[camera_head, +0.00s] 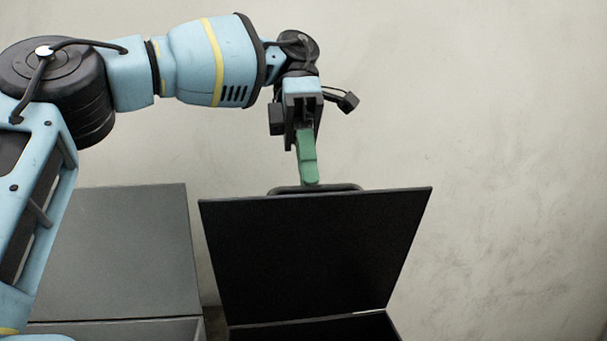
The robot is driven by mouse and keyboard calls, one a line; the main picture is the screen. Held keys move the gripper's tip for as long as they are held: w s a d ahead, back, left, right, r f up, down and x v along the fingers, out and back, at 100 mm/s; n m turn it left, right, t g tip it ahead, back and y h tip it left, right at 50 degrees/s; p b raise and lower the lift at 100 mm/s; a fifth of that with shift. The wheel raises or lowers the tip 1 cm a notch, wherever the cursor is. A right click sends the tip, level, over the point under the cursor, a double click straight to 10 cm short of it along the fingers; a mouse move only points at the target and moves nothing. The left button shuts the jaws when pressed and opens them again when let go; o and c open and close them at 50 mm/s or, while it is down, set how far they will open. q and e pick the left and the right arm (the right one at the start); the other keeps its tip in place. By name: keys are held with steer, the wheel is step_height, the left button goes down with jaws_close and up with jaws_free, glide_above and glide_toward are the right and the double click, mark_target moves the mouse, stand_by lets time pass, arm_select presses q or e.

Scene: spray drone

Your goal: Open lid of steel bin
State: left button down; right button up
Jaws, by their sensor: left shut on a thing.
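A dark bin (322,329) is at the bottom centre, with its dark lid (315,250) raised steeply on its hinge. The lid's bar handle (345,187) shows along the top edge, partly behind the lid. My left gripper (309,182) comes down from above with its green fingers at this handle. It is shut on the handle; the fingertips are partly hidden behind the lid's edge. My right gripper is out of view.
To the left stands a second, lighter grey bin (130,331) with its grey lid (130,250) also raised. A narrow gap separates the two bins. A plain pale wall (500,130) is behind, and the space at the right is clear.

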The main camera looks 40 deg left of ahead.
arm_select(q)
steer(key=shift+w+a+f, duration=0.4)
steer(key=shift+a+f, duration=0.1)
steer(key=shift+f, duration=0.2)
steer(key=shift+w+a+f, duration=0.4)
steer(key=shift+a+f, duration=0.05)
steer(key=shift+f, duration=0.2)
steer(key=c, duration=1.7)
jaws_free()
steer(key=shift+o, duration=1)
steer(key=shift+w+a+f, duration=0.1)
steer(key=shift+w+a, duration=0.2)
steer(key=shift+r, duration=0.3)
steer(key=shift+r, duration=0.15)
